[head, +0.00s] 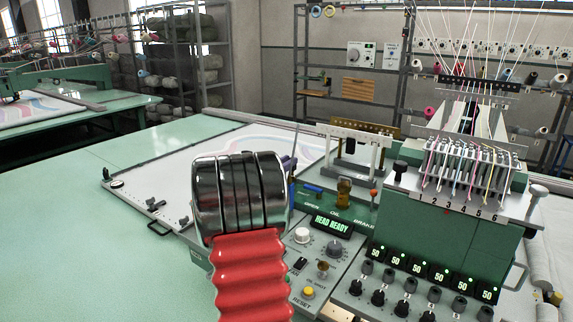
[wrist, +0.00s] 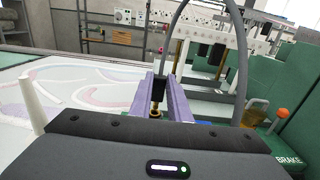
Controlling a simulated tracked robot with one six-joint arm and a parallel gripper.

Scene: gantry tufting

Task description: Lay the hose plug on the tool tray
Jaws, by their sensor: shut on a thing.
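In the wrist view my gripper (wrist: 163,84) has two lavender fingers closed around the hose plug (wrist: 157,93). The plug is a small black and brass piece held upright between them. A grey hose (wrist: 184,12) rises from it, arches over and comes down on the right. In the head view my chrome and red arm fills the middle and hides most of the gripper. A purple sliver beside the chrome, with a thin grey line above it, may be finger and hose. I cannot clearly pick out the tool tray in either view.
The green control console (head: 335,245) with knobs and displays stands right of my arm. An amber bottle (head: 344,191) and the orange-topped brake lever (wrist: 281,114) are close by. A threaded needle head (head: 465,170) rises at right. Stretched white cloth (head: 190,175) lies left.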

